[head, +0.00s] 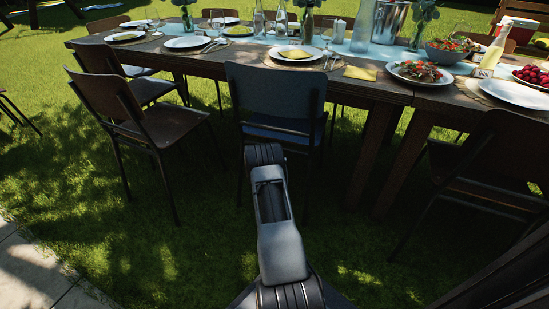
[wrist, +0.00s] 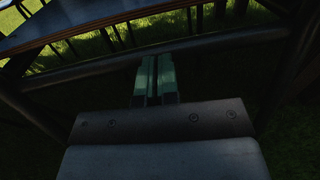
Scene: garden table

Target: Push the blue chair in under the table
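The blue chair (head: 275,92) stands upright at the near long side of the table (head: 395,92), its backrest facing me. Its backrest hides part of the table's edge, so I cannot tell how far the seat reaches under the top. My arm extends toward the chair's lower rear, and its front link hides my gripper in the head view. In the wrist view my gripper (wrist: 157,76) has its two green-tipped fingers together, with nothing visible between them. A dark bar (wrist: 85,72) crosses just beyond the fingertips; contact is unclear. A blue panel with a plywood edge (wrist: 75,20) shows at upper left.
Brown chairs (head: 130,110) stand to the left, and another brown chair (head: 495,165) stands close on the right. A table leg (head: 375,155) is right of the blue chair. Plates, salad bowls and bottles cover the tabletop. Grass is open at left front, beside paving (head: 35,275).

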